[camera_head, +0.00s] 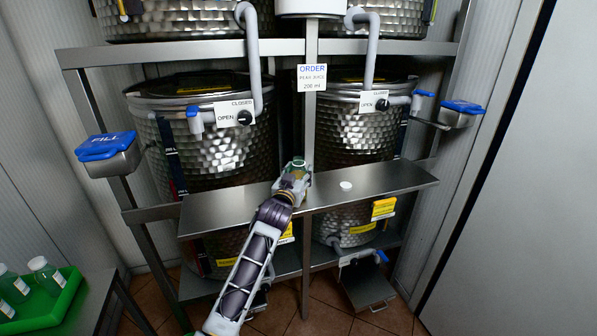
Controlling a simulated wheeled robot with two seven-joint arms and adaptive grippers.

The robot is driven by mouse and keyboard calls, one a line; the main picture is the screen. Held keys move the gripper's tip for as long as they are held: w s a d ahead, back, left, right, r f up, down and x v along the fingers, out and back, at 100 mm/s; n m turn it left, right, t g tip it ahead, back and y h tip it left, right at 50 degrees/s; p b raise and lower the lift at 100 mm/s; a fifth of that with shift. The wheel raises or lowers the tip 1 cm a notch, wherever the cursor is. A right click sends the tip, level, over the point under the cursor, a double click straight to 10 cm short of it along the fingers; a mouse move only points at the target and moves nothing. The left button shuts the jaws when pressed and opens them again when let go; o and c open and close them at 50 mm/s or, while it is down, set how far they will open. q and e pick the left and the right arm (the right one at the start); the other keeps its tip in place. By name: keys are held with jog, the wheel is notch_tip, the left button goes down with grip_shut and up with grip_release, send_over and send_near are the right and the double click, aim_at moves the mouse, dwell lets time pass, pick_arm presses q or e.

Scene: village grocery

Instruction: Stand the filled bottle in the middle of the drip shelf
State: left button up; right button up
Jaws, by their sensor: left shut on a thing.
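My left gripper (293,182) reaches up from the bottom of the view and is shut on a small greenish bottle (298,165). The bottle is at the middle of the metal drip shelf (225,210), with its upper part showing above the fingers. The fingers and wrist hide its lower part, so I cannot tell whether its base touches the shelf, nor how full it is. A small white cap (346,186) lies on the shelf to the right of the bottle. My right gripper is not in view.
Two large dimpled steel tanks (225,155) (350,138) with taps stand behind the shelf. An order card (312,77) hangs on the central post. Blue-lidded boxes (108,150) (462,110) flank the rack. A green tray (45,300) with several bottles is at lower left.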

pick_arm(q)
jog(key=o, duration=1.5)
jog(key=shift+f, duration=0.1)
jog(key=shift+c, duration=0.2)
jog(key=shift+b+v, duration=0.5)
jog(key=shift+v, duration=1.95)
jog(key=b+v, duration=0.1)
jog(key=v, duration=0.6)
jog(key=shift+r, duration=0.2)
jog(key=shift+s, duration=0.1)
